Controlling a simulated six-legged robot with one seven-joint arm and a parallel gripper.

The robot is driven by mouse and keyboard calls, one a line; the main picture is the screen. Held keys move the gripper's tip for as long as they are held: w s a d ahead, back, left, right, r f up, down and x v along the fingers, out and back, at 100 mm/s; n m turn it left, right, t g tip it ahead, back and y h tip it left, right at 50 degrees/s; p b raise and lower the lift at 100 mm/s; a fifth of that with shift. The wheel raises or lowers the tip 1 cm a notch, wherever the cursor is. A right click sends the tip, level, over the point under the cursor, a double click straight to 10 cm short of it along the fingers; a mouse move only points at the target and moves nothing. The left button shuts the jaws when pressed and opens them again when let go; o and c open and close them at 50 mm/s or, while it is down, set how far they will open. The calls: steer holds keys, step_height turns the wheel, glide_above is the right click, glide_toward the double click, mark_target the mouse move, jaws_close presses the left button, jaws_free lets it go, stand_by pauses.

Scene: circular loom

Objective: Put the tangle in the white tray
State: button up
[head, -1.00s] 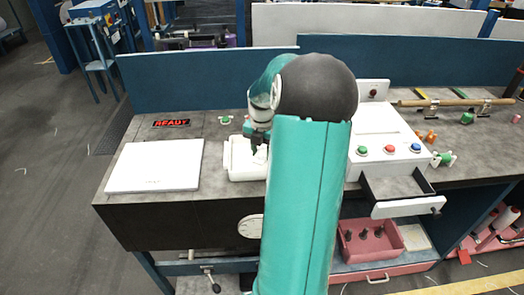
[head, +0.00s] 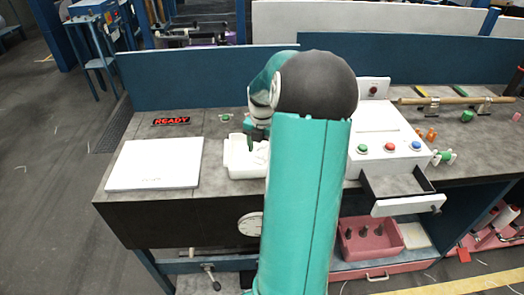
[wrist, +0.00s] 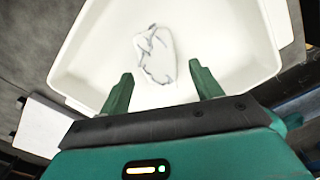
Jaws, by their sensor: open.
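The tangle (wrist: 154,55), a loose loop of grey and white thread, lies on the floor of the white tray (wrist: 88,45) in the wrist view. The white tray (head: 240,172) also shows in the head view, on the bench left of my arm. My gripper (wrist: 157,75) is open, with its two green fingers apart over the tray and the tangle just beyond and between their tips. Nothing shows held in it. In the head view my gripper (head: 256,138) is small above the tray, partly hidden by my arm.
A white board (head: 153,164) lies left of the tray, with a READY sign (head: 171,121) behind it. A white control box (head: 388,150) with coloured buttons and an open drawer (head: 400,188) stands to the right. A blue panel (head: 200,78) closes the bench's back.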

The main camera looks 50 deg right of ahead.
mark_target(262, 154)
step_height(262, 154, up, 13)
steer(key=shift+f, duration=0.15)
steer(key=shift+a, duration=0.1)
